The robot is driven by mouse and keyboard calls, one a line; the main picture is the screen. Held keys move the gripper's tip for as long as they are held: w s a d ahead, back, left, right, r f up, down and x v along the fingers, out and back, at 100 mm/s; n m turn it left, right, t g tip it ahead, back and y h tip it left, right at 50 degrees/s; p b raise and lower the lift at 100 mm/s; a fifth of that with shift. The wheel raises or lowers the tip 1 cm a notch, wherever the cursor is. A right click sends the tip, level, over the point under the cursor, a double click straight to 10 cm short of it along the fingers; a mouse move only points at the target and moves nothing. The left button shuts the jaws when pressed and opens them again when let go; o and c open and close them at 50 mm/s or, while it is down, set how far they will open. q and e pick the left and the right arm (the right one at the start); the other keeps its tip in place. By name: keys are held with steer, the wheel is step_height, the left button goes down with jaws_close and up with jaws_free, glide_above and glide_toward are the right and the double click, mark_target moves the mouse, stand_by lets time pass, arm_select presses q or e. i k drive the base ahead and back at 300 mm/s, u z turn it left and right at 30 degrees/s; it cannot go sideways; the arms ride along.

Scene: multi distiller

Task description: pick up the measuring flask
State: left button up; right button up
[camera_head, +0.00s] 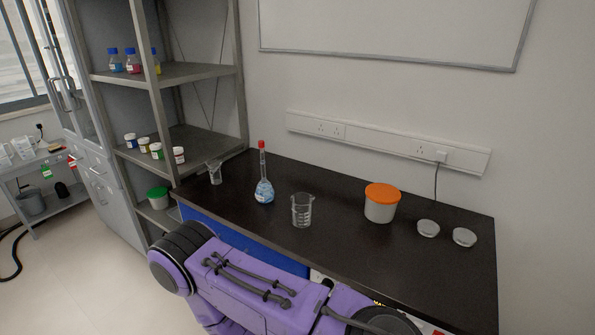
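The measuring flask (264,192) stands upright on the dark bench top. It has a round clear body with blue-and-white marking, a long thin neck and a red stopper. A clear glass beaker (302,211) stands to its right and nearer the front edge. Neither of my grippers shows in the head view, so whether they are open or shut is not visible. Purple parts of my own body fill the bottom of the picture in front of the bench. Nothing touches the flask.
On the bench (335,235) are a small glass vessel (215,174) at the left, a white tub with an orange lid (381,203), and two small round dishes (428,228). A metal shelf (187,72) holding bottles and jars stands at the left. A wall socket rail (380,142) runs behind.

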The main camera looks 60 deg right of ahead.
mark_target(264, 192)
steer(key=k, duration=0.2)
steer(key=z, duration=1.05)
